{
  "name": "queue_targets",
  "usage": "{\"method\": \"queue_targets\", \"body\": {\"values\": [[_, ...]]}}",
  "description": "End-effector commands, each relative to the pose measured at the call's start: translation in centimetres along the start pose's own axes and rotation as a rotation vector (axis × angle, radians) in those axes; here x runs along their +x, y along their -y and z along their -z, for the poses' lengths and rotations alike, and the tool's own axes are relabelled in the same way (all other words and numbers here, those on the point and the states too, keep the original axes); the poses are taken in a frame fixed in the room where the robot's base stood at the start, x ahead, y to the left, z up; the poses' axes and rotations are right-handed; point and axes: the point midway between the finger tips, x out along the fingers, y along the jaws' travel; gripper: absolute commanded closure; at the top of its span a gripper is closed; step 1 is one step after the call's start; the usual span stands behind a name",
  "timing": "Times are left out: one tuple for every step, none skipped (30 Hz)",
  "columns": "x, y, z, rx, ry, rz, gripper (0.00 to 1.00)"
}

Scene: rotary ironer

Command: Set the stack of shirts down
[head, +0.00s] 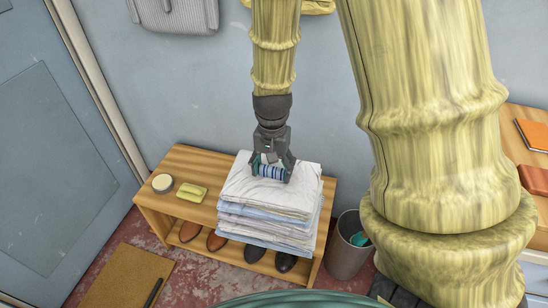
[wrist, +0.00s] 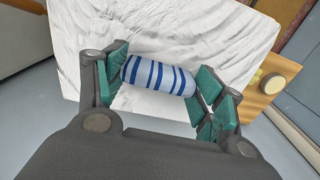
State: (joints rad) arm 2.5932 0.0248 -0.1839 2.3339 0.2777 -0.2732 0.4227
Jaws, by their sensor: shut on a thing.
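The stack of shirts (head: 265,210) is a thick pile of folded white and pale blue cloth, white on top. It is over the right part of the wooden bench (head: 182,161), and its lower front overlaps the bench's front edge in the head view. I cannot tell whether its underside touches the bench. My gripper (head: 271,171) points down at the top of the stack, shut on a blue-and-white striped roll (wrist: 157,74) there. The wrist view shows the roll between the green finger pads, above the white top shirt (wrist: 205,28). The roll's join to the stack is hidden.
Brown shoes (head: 216,240) and dark shoes (head: 285,262) are underneath. A grey bin (head: 345,258) stands close right. A brown mat (head: 122,279) lies on the floor.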

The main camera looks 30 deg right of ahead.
Motion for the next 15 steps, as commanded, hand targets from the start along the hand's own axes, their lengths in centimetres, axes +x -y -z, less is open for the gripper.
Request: {"method": "queue_targets", "body": {"values": [[0.1, 0.2, 1.0, 0.002, -0.001, 0.002, 1.0], [0.1, 0.2, 1.5, 0.003, 0.0, 0.002, 1.0], [0.1, 0.4, 2.2, 0.004, -0.001, 0.002, 1.0], [0.2, 0.4, 2.8, 0.004, -0.001, 0.002, 1.0], [0.3, 0.5, 3.3, 0.004, -0.001, 0.001, 1.0], [0.3, 0.6, 4.0, 0.003, -0.001, 0.001, 1.0], [0.4, 0.7, 4.5, 0.003, 0.0, 0.001, 1.0], [0.4, 0.7, 5.0, 0.003, -0.001, 0.002, 1.0], [0.5, 0.8, 5.7, 0.004, -0.002, 0.002, 1.0], [0.5, 0.9, 6.1, 0.004, -0.001, 0.002, 1.0], [0.6, 0.9, 6.6, 0.004, -0.001, 0.001, 1.0], [0.6, 1.0, 7.1, 0.004, 0.0, 0.001, 1.0], [0.7, 1.1, 7.4, 0.004, 0.0, 0.001, 1.0], [0.7, 1.1, 7.7, 0.004, -0.001, 0.001, 1.0], [0.7, 1.2, 8.1, 0.004, -0.001, 0.002, 1.0]]}}
